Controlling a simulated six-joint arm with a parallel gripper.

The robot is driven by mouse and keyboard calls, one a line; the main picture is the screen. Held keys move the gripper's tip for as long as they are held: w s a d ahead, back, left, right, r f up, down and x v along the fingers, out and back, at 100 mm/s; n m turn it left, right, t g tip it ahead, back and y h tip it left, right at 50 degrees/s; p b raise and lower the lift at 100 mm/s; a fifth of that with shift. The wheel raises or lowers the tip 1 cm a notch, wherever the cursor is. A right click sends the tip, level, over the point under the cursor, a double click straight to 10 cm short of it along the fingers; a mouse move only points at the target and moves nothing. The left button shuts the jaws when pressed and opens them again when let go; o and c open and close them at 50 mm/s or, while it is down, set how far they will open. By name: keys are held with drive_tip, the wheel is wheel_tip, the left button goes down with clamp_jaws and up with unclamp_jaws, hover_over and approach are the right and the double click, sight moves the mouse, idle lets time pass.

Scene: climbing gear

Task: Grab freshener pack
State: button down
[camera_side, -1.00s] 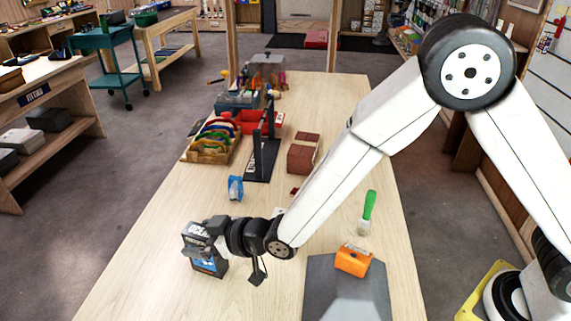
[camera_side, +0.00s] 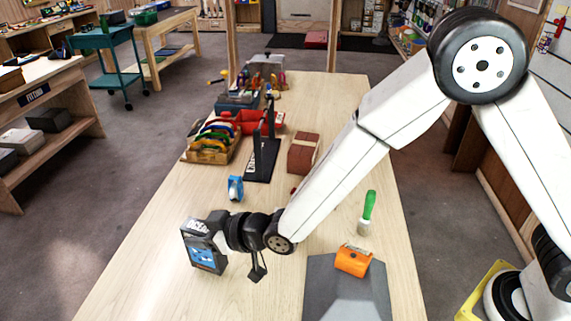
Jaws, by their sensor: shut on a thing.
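The freshener pack (camera_side: 203,252) is a dark box with a blue picture on its front, at the front left of the wooden table. My gripper (camera_side: 207,222) is at the box's upper part and shut on it. The box is slightly tilted. The finger contact is partly hidden, and I cannot tell whether its lower edge is clear of the table.
A blue tape roll (camera_side: 235,188) stands behind the gripper. An orange block (camera_side: 352,260) sits on a grey board (camera_side: 335,296) at the right, near a green-handled brush (camera_side: 368,207). A rack of coloured slings (camera_side: 213,140) and a brown block (camera_side: 303,153) stand farther back.

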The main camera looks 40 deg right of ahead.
drive_tip(key=s+d+r, duration=0.7)
drive_tip(key=s+r, duration=0.4)
drive_tip(key=s, duration=0.1)
drive_tip(key=shift+r, duration=0.4)
drive_tip(key=shift+s, duration=0.1)
idle(0.6)
